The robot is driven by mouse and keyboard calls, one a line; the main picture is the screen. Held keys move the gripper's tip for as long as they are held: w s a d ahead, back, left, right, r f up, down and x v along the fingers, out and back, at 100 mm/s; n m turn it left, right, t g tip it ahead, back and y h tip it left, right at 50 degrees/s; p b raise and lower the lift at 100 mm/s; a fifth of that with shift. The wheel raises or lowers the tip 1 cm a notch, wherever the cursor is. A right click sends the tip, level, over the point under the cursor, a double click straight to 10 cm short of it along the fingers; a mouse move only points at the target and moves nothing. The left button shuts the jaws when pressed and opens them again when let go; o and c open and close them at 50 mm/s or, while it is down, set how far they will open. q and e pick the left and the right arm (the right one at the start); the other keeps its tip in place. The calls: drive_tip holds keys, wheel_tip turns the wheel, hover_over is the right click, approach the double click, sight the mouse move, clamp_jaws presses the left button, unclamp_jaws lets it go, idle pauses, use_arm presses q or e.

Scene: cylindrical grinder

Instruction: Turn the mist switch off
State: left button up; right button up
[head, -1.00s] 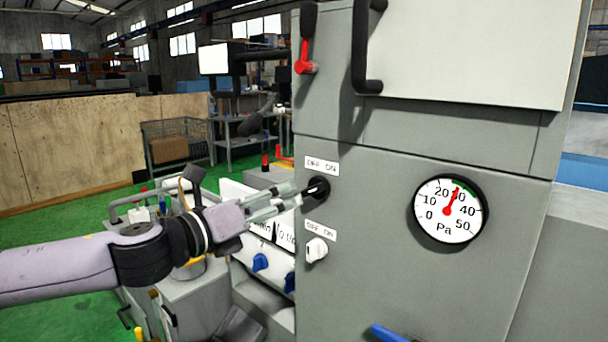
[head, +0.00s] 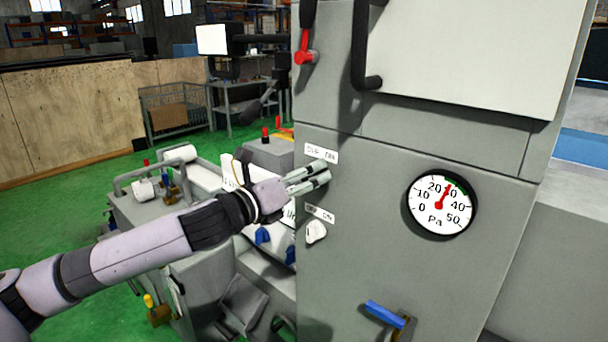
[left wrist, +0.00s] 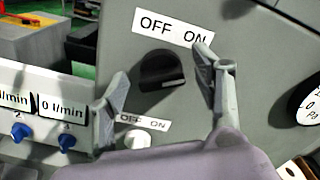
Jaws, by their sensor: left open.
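A black rotary knob (left wrist: 162,72) is on the grey cabinet front under an "OFF ON" label (left wrist: 172,27). Its white mark lies at its right end, on the ON side. My left gripper (head: 322,172) is open in front of this knob and hides it in the head view. In the left wrist view one finger is left of the knob and one right, with visible gaps. A white knob (head: 315,232) with its own "OFF ON" label (head: 320,213) is below; it also shows in the left wrist view (left wrist: 138,138). I cannot tell which knob is for mist.
A round Pa gauge (head: 440,204) is on the cabinet to the right. A blue-handled valve (head: 386,314) sticks out below. A red lever (head: 304,48) and a black door handle (head: 366,60) are above. Blue knobs (left wrist: 66,141) are on the panel at the left.

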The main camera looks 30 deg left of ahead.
use_arm(q)
drive_tip(key=shift+c, duration=0.5)
drive_tip(key=c, duration=1.1)
drive_tip(key=shift+o, duration=0.2)
drive_tip(key=shift+n, duration=0.3)
drive_tip(key=n, duration=0.3)
drive_tip(key=n+p, duration=0.1)
drive_tip(key=n, duration=0.7)
drive_tip(key=shift+a+f+p, duration=0.2)
drive_tip(key=shift+f+p, duration=0.1)
drive_tip(key=shift+f, duration=0.05)
drive_tip(key=shift+n, duration=0.3)
